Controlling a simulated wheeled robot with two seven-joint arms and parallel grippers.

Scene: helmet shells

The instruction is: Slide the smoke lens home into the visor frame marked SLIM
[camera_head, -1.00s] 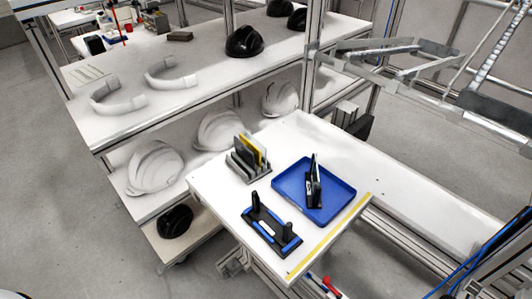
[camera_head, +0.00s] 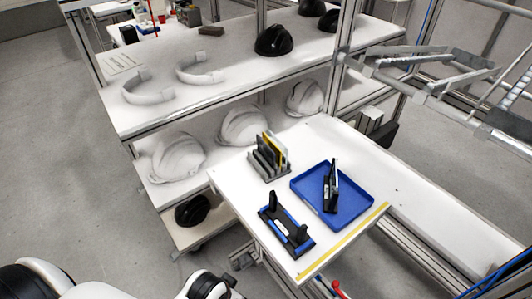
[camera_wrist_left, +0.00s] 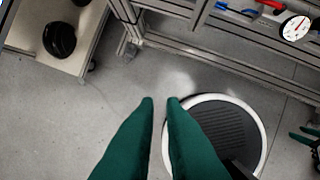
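A grey slotted rack (camera_head: 256,164) on the white table holds several upright lenses. A dark one, which looks like the smoke lens (camera_head: 264,146), stands beside a yellow one (camera_head: 272,150). A black upright piece (camera_head: 331,192), possibly a visor frame, stands in the blue tray (camera_head: 360,213). Any SLIM mark is too small to read. My left gripper (camera_wrist_left: 160,101) has green fingers, apart and empty above the floor. My right gripper is out of view.
A shelf unit behind the table carries white helmet shells (camera_head: 243,127), black shells (camera_head: 274,40) and white curved bands (camera_head: 150,92). A yellow strip (camera_head: 345,240) runs along the table's front edge. A round, white-rimmed dark disc (camera_wrist_left: 232,130) is at floor level below my left gripper.

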